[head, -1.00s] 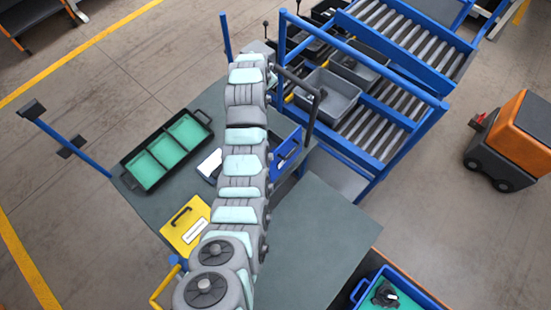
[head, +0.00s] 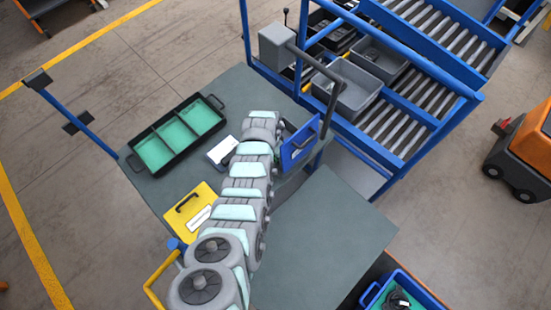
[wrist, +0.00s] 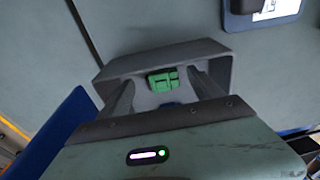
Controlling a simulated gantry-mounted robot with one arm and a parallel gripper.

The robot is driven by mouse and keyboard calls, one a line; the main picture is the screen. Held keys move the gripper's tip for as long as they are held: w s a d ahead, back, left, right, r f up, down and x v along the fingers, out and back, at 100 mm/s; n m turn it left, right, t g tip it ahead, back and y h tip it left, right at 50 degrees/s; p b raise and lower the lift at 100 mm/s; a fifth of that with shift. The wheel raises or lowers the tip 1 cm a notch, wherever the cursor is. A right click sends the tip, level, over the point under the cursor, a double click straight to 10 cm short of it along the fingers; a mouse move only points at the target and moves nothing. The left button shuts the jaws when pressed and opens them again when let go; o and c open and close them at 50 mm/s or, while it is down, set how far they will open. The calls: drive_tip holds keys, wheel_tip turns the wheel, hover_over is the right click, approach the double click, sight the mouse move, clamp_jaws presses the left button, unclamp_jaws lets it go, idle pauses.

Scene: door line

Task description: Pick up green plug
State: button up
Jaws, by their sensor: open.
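The green plug (wrist: 162,80) shows in the wrist view as a small blocky green piece. It lies beyond my gripper (wrist: 165,92), in the gap between the two grey fingers. The fingers are apart, one on each side of the plug, and I cannot tell whether either touches it. In the head view my arm hides the gripper and I cannot make out the plug.
A black tray with green compartments (head: 151,131), a yellow panel (head: 208,195) and a white-faced device (head: 222,152) lie on the table (head: 330,225). A blue panel (head: 299,146) stands close to the right of my arm. Grey bins (head: 350,97) sit on the roller rack beyond.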

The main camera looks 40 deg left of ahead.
drive_tip(key=shift+w+f+b, duration=0.15)
drive_tip(key=shift+f+b, duration=0.4)
drive_tip(key=shift+f, duration=0.4)
drive_tip(key=shift+w+f+b, duration=0.3)
drive_tip(key=shift+b, duration=0.15)
drive_tip(key=shift+w+r, duration=0.15)
drive_tip(key=shift+r, duration=0.05)
drive_tip(key=shift+c, duration=0.3)
drive_tip(key=c, duration=1.4)
